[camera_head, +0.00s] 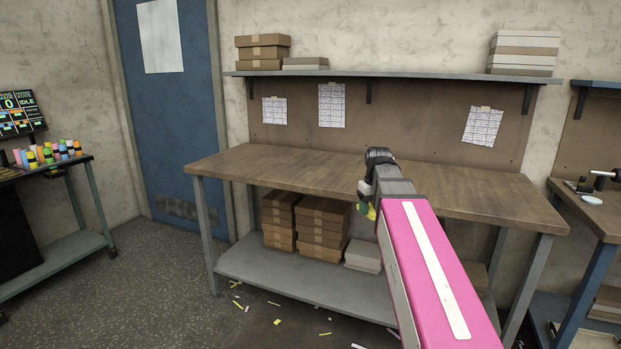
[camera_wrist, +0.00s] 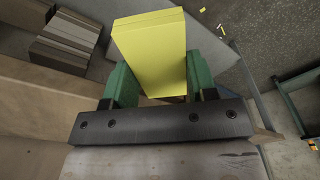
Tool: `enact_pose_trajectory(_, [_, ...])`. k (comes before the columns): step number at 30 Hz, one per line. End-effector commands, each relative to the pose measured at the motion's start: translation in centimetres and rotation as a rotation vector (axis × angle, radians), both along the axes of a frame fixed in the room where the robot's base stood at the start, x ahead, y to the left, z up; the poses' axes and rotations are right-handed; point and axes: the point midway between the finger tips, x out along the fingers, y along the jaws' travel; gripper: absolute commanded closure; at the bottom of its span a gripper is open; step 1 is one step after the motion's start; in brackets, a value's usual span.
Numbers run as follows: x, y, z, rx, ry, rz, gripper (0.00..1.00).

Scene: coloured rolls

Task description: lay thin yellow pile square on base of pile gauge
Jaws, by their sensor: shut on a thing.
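A yellow square-edged piece (camera_wrist: 150,45) is held between the two green fingers of my gripper (camera_wrist: 162,85) in the wrist view. Its faint edge lines look like thin layers. In the head view my gripper (camera_head: 367,190) is in front of the middle wooden bench, and only a small yellow bit (camera_head: 370,212) shows below it. Most of the piece is hidden there by my arm. I cannot make out the pile gauge for certain in either view.
The wooden bench (camera_head: 290,170) has a bare top, with brown boxes (camera_head: 323,225) on its lower shelf. A right bench (camera_head: 595,215) bears a black tool and a pale disc (camera_head: 592,201). Coloured rolls (camera_head: 45,153) stand on a left cart. Scraps litter the floor.

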Motion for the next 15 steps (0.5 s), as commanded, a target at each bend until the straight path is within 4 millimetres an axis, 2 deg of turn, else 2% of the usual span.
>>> enact_pose_trajectory(1, [-1.1,0.3,-1.2,-0.001,0.001,-0.062,0.75])
enact_pose_trajectory(6, [-2.6,0.9,-3.6,0.002,-0.009,-0.258,0.75])
enact_pose_trajectory(15, [-3.4,1.2,-5.0,0.005,-0.019,-0.387,0.75])
